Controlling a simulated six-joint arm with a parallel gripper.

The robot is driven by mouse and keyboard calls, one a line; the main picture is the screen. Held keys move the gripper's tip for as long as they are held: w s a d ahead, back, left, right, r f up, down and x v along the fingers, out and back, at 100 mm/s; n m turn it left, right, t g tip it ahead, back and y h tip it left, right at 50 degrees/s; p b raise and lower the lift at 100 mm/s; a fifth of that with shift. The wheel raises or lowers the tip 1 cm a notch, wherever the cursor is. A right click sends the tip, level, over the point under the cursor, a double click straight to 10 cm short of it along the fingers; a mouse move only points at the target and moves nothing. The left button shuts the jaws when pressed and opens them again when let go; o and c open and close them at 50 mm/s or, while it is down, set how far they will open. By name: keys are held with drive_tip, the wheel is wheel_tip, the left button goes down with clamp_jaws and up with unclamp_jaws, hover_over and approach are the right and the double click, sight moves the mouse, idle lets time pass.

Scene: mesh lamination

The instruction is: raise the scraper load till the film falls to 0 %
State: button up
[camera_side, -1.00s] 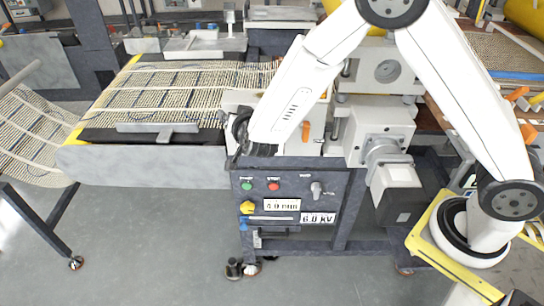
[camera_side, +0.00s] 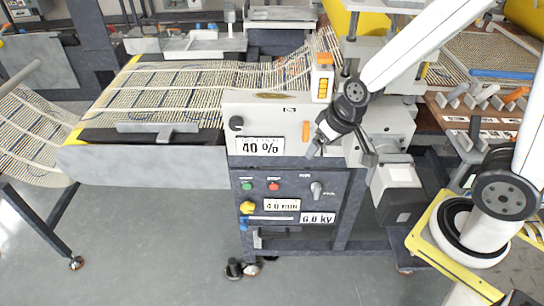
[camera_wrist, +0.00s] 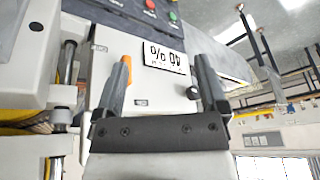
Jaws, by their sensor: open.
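A film display (camera_side: 260,146) on the grey panel (camera_side: 275,112) reads 40 %; its small caption is not legible. It shows upside down in the wrist view (camera_wrist: 165,57). A black knob (camera_side: 237,123) sits above and left of the display, and also shows in the wrist view (camera_wrist: 192,92). I cannot read which control sets the scraper load. My gripper (camera_side: 340,152) is open and empty, right of the panel and apart from the knob. Its two fingers (camera_wrist: 163,80) stand spread in the wrist view, with the panel beyond them.
An orange lever (camera_side: 306,130) stands close left of my gripper. Below are green (camera_side: 247,186) and red (camera_side: 273,186) buttons, a yellow knob (camera_side: 248,207), and displays reading 4.0 (camera_side: 282,204) and 6.0 kV (camera_side: 318,218). Beige mesh (camera_side: 165,90) runs left.

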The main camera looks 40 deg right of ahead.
drive_tip(key=shift+n+g, duration=0.3)
drive_tip(key=shift+g, duration=0.4)
drive_tip(key=s, duration=0.1)
drive_tip(key=s+d, duration=0.1)
drive_tip(key=s, duration=0.2)
drive_tip(key=shift+d, duration=0.3)
idle(6.6)
